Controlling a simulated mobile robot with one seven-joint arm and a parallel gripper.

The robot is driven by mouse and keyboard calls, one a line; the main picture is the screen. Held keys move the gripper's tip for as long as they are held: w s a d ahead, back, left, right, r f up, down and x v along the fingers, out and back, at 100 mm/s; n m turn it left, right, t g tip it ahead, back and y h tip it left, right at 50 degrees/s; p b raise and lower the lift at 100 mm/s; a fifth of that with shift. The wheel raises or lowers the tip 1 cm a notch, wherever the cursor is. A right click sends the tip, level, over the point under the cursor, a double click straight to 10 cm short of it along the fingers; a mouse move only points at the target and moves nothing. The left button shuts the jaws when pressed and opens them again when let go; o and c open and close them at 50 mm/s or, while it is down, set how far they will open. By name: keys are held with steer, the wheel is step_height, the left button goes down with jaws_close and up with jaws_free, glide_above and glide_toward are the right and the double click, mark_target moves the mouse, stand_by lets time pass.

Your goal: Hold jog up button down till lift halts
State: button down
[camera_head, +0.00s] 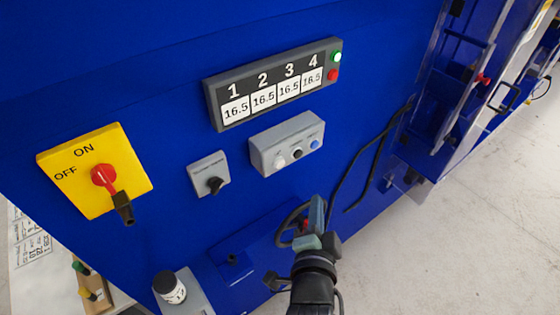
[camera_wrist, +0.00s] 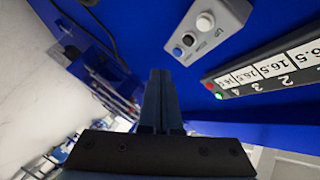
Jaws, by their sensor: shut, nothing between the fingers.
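A grey button box (camera_head: 286,143) is on the blue machine panel, with a white, a black and a blue button in a row. The box also shows in the wrist view (camera_wrist: 232,14), where the white button (camera_wrist: 205,21) lies beside a small label that seems to read "UP". My gripper (camera_head: 317,215) is below and to the right of the box in the head view, apart from it. In the wrist view my gripper (camera_wrist: 158,75) has its fingers together with nothing between them, left of the blue button (camera_wrist: 178,52). No button is touched.
Above the box is a display (camera_head: 275,83) with four columns reading about 16.5, with green and red lamps. A yellow ON/OFF switch (camera_head: 125,150) and a grey selector (camera_head: 208,172) are to the left. A black cable (camera_head: 368,165) hangs right of the box.

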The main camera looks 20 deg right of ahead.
mark_target(280, 164)
steer(key=shift+w, duration=0.15)
steer(key=w+a+b, duration=0.3)
steer(key=w+b, duration=0.1)
steer(key=w, duration=0.4)
stand_by(0.4)
steer(key=shift+w+b, duration=0.1)
steer(key=shift+b, duration=0.25)
stand_by(1.4)
steer(key=shift+w+a+b, duration=0.15)
steer(key=shift+w+b, duration=0.15)
steer(key=shift+w, duration=0.05)
